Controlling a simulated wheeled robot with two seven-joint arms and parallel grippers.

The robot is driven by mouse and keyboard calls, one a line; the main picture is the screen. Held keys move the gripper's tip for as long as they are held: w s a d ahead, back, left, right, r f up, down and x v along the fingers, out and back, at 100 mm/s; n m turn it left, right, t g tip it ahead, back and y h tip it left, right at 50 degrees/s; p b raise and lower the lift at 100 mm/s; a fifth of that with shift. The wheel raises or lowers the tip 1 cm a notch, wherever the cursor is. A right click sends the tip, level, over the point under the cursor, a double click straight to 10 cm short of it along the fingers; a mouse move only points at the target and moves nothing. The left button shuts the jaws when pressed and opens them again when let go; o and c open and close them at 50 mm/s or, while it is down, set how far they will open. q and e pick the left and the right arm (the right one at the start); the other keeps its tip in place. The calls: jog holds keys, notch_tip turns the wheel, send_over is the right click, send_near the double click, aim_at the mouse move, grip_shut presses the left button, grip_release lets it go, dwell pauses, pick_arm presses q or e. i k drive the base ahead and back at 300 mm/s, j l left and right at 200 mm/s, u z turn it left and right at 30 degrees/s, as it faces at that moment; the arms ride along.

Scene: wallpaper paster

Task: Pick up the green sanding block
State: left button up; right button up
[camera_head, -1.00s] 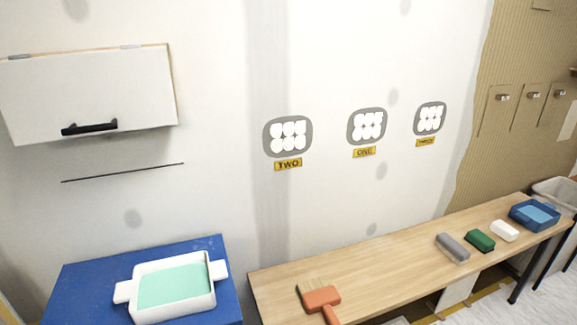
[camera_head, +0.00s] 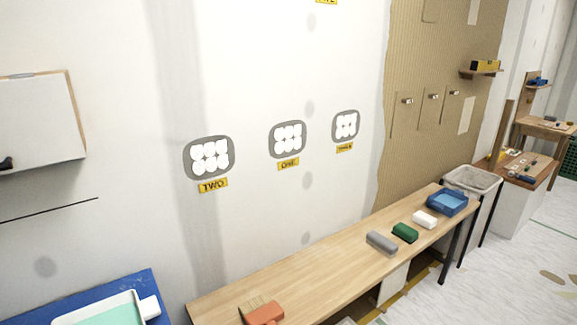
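The green sanding block (camera_head: 405,232) lies on the long wooden bench (camera_head: 290,273) along the wall, toward its far right part. It sits between a grey block (camera_head: 381,242) on its left and a white block (camera_head: 425,219) on its right. Nothing covers it. Neither of my grippers shows in the head view.
A blue tray (camera_head: 463,203) stands at the bench's right end, with a grey bin (camera_head: 472,181) beyond. A blue table (camera_head: 139,284) with a white tray (camera_head: 152,307) is at lower left. Floor at right is open.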

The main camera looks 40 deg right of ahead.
aim_at(409, 233)
jog(key=z, duration=1.95)
